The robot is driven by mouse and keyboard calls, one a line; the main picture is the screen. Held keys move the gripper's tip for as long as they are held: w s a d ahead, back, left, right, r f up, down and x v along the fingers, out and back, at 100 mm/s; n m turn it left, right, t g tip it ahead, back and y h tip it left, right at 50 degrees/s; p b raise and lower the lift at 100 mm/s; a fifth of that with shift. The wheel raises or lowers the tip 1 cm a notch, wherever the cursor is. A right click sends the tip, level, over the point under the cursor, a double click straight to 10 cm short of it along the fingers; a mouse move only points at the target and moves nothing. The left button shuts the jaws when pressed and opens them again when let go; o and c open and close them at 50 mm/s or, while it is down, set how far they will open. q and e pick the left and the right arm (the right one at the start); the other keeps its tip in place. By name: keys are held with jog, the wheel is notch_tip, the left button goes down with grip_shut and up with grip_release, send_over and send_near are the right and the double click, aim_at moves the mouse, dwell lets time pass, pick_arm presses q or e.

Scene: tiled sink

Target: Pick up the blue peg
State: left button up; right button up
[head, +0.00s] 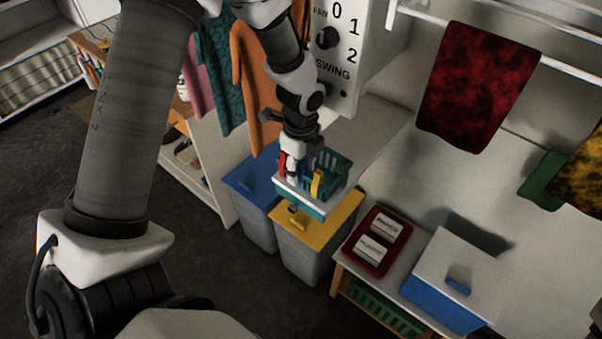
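A small teal basket with a white front rim (299,196) sits at the middle of the head view, above the bins. Upright coloured pieces that look like pegs stand in it: a yellow one (318,184) at the front and a red one (282,164) at the left. I cannot clearly pick out the blue peg; my gripper covers part of the basket. My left gripper (293,172) points down into the basket, between the red and yellow pieces. Its fingers are too small and dark to tell whether they are open or shut. My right gripper is not in view.
A blue-lidded bin (252,178) and a yellow-lidded bin (325,226) stand below the basket. To the right are a red tray (371,260) with two white blocks and a white-lidded blue box (462,270). Clothes (262,75) hang behind, beside a fan control panel (346,50).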

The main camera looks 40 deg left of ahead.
pick_arm(q)
jog(key=shift+s+r, duration=0.1)
jog(key=shift+s, duration=0.1)
jog(key=c, duration=0.4)
jog(key=shift+w, duration=0.15)
jog(key=shift+r, duration=0.3)
notch_tip(320, 180, up, 9)
jog(key=shift+r+b, duration=0.2)
jog(key=shift+b, duration=0.85)
